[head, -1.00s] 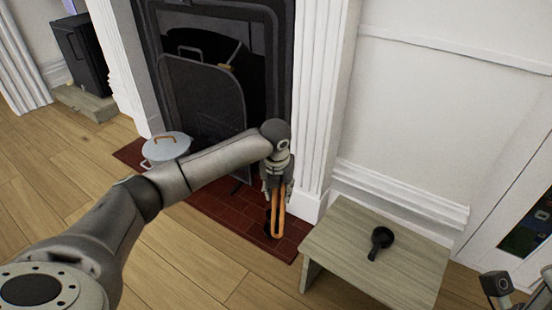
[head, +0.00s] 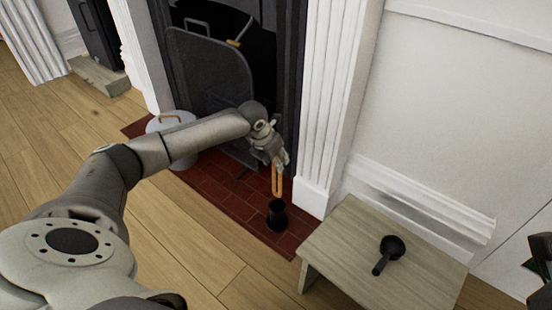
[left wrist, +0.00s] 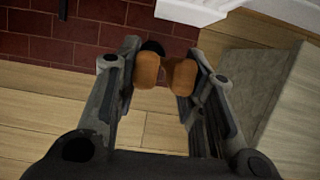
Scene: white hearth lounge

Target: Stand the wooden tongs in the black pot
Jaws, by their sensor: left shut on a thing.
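The wooden tongs (head: 278,180) hang upright from my left gripper (head: 279,160), which is shut on them. In the left wrist view the tongs (left wrist: 148,70) show as two orange-brown ends between the fingers of my left gripper (left wrist: 166,72). The black pot (head: 277,216) stands on the red brick hearth, just below the lower end of the tongs in the head view. In the left wrist view only a dark part of the pot (left wrist: 153,47) shows behind the tongs. A dark piece of my right arm is at the right edge of the head view; its gripper cannot be made out.
A low wooden table (head: 345,250) with a black pan-like object (head: 388,254) stands right of the hearth. A pale lidded pot (head: 165,122) sits behind my left arm. The fireplace screen (head: 205,75) and white pilaster (head: 335,95) rise behind. Wood floor (head: 185,235) is clear in front.

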